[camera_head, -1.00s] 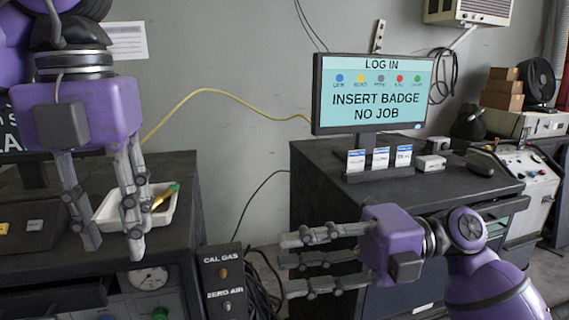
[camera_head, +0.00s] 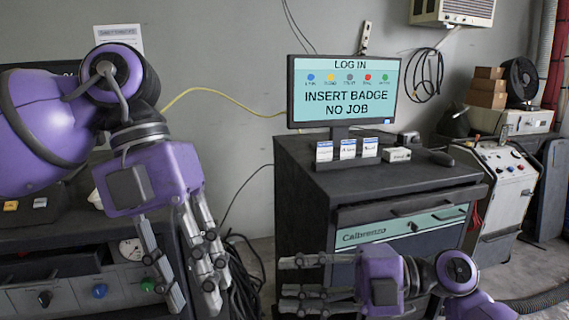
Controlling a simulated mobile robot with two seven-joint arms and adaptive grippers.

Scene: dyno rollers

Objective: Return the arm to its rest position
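My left gripper (camera_head: 194,300) hangs down in front of the left bench. Its grey fingers are apart with nothing between them, and its purple arm fills the left side of the view. My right gripper (camera_head: 287,283) is low in the middle, in front of the drawer cabinet, with its fingers pointing left. They are spread apart and empty. My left arm hides much of the left bench top.
A dark cabinet (camera_head: 300,215) carries a monitor (camera_head: 345,110) reading "INSERT BADGE NO JOB" and a rack of cards (camera_head: 347,150). The left bench front (camera_head: 70,295) has knobs. A white console (camera_head: 500,180) stands at right. Cables lie between bench and cabinet.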

